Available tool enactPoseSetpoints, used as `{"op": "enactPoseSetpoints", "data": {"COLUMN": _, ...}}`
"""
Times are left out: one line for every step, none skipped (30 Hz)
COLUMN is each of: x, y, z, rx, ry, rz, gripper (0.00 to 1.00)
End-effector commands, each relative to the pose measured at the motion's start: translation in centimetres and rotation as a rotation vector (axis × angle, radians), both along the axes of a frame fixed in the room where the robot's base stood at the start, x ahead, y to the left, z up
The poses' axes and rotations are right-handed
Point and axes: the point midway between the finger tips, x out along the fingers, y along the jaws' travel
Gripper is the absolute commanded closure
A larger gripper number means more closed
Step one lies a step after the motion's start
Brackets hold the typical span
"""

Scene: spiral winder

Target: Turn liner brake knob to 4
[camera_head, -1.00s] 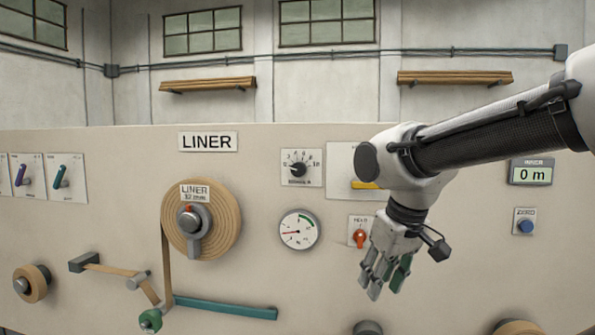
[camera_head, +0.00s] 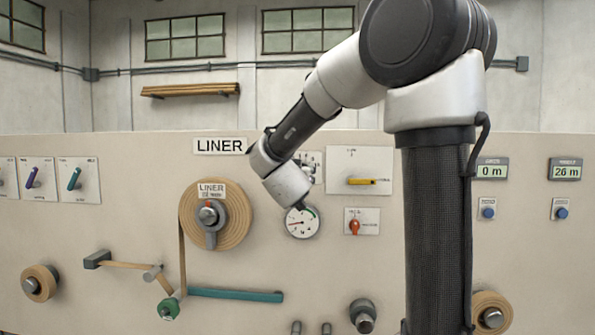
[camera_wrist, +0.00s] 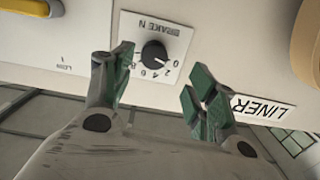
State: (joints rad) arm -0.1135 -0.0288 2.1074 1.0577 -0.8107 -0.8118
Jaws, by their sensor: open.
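The liner brake knob (camera_wrist: 154,54) is a round black knob on a white scale plate marked BRAKE N with numbers from 0 upward. It shows in the wrist view between and beyond my gripper's (camera_wrist: 162,72) spread green-padded fingers. The gripper is open and empty, and the knob looks clear of both fingers. The knob's pointer direction is hard to read. In the head view my wrist hides the knob and most of its plate (camera_head: 317,160); my fingers are not visible there.
A LINER sign (camera_wrist: 263,107) is beside the right finger in the wrist view. In the head view, a round gauge (camera_head: 302,223) sits below my wrist, the liner roll (camera_head: 238,215) to its left, a yellow lever (camera_head: 361,181) and a red knob (camera_head: 354,227) to its right.

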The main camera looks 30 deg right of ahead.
Motion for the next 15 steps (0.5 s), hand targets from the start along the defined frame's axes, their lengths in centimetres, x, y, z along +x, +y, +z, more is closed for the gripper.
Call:
{"op": "enactPoseSetpoints", "data": {"x": -0.2, "y": -0.5, "z": 0.4, "rx": -0.029, "ry": -0.002, "rz": -0.020, "gripper": 0.42}}
{"op": "enactPoseSetpoints", "data": {"x": -0.3, "y": -0.7, "z": 0.6, "rx": -0.045, "ry": 0.000, "rz": -0.029, "gripper": 0.42}}
{"op": "enactPoseSetpoints", "data": {"x": -0.1, "y": -0.8, "z": 0.6, "rx": -0.056, "ry": 0.006, "rz": -0.030, "gripper": 0.42}}
{"op": "enactPoseSetpoints", "data": {"x": 0.1, "y": -1.0, "z": 0.6, "rx": -0.059, "ry": 0.009, "rz": -0.029, "gripper": 0.42}}
{"op": "enactPoseSetpoints", "data": {"x": 0.4, "y": -1.1, "z": 0.6, "rx": -0.060, "ry": 0.011, "rz": -0.028, "gripper": 0.42}}
{"op": "enactPoseSetpoints", "data": {"x": 0.9, "y": -1.5, "z": 0.6, "rx": -0.061, "ry": 0.011, "rz": -0.028, "gripper": 0.42}}
{"op": "enactPoseSetpoints", "data": {"x": 1.3, "y": -1.8, "z": 0.5, "rx": -0.061, "ry": 0.010, "rz": -0.029, "gripper": 0.42}}
{"op": "enactPoseSetpoints", "data": {"x": 1.7, "y": -2.1, "z": 0.5, "rx": -0.060, "ry": 0.010, "rz": -0.029, "gripper": 0.42}}
{"op": "enactPoseSetpoints", "data": {"x": 2.3, "y": -2.5, "z": 0.5, "rx": -0.060, "ry": 0.010, "rz": -0.028, "gripper": 0.42}}
{"op": "enactPoseSetpoints", "data": {"x": 2.8, "y": -2.8, "z": 0.5, "rx": -0.060, "ry": 0.010, "rz": -0.028, "gripper": 0.42}}
{"op": "enactPoseSetpoints", "data": {"x": 3.2, "y": -3.1, "z": 0.5, "rx": -0.060, "ry": 0.011, "rz": -0.027, "gripper": 0.42}}
{"op": "enactPoseSetpoints", "data": {"x": 3.8, "y": -3.4, "z": 0.5, "rx": -0.060, "ry": 0.010, "rz": -0.027, "gripper": 0.42}}
{"op": "enactPoseSetpoints", "data": {"x": 4.1, "y": -3.7, "z": 0.5, "rx": -0.060, "ry": 0.010, "rz": -0.027, "gripper": 0.42}}
{"op": "enactPoseSetpoints", "data": {"x": 4.5, "y": -3.9, "z": 0.5, "rx": -0.059, "ry": 0.010, "rz": -0.026, "gripper": 0.42}}
{"op": "enactPoseSetpoints", "data": {"x": 4.9, "y": -4.2, "z": 0.6, "rx": -0.059, "ry": 0.010, "rz": -0.025, "gripper": 0.42}}
